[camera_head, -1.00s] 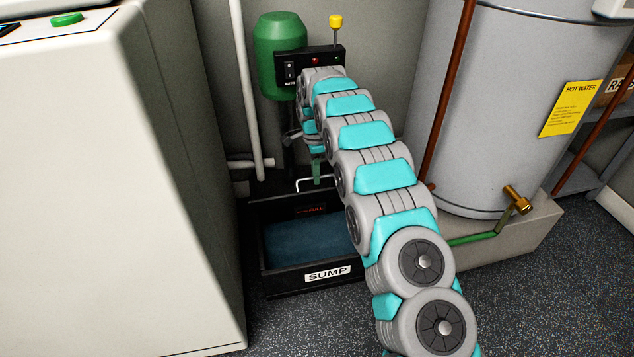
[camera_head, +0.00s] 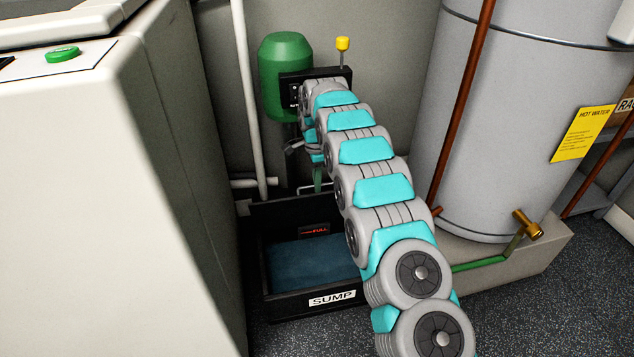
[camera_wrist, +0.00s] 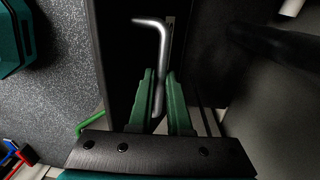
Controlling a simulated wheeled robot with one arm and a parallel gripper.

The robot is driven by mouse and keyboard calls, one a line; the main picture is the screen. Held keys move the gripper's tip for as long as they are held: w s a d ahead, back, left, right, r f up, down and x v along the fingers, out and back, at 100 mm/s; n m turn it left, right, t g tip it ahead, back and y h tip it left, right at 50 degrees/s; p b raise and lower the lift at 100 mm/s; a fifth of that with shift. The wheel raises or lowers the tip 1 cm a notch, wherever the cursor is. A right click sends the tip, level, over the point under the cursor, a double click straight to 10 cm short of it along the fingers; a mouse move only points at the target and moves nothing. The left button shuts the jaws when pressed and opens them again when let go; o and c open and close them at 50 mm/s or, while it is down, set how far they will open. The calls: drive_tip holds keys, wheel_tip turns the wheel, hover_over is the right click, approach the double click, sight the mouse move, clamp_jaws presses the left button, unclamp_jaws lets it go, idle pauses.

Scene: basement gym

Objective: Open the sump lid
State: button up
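The sump is a black box with a white SUMP label (camera_head: 332,298) on its front. Its dark lid (camera_head: 278,211) is raised at the back, and dark blue-green contents (camera_head: 312,262) show inside. A red FULL sign (camera_head: 314,230) shows on the inner back. My gripper, mostly hidden behind my arm in the head view, shows green fingers (camera_wrist: 160,92) in the wrist view. They close around a bent silver handle (camera_wrist: 161,58), one finger on each side. The fingertips and handle are close together. The dark lid panel (camera_wrist: 118,50) runs beside it.
A pale appliance (camera_head: 120,210) stands close on the left. A green pump (camera_head: 286,76) with a control box is on the back wall. A grey hot water tank (camera_head: 505,110) with a brass tap (camera_head: 527,224) stands on the right. Speckled floor (camera_head: 520,310) is open in front.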

drive_tip(key=o, duration=0.4)
drive_tip(key=shift+f, duration=0.1)
drive_tip(key=shift+o, duration=0.2)
drive_tip(key=shift+r, duration=0.2)
drive_tip(key=r, duration=0.7)
drive_tip(key=shift+w+a+r, duration=0.1)
drive_tip(key=shift+w+r, duration=0.1)
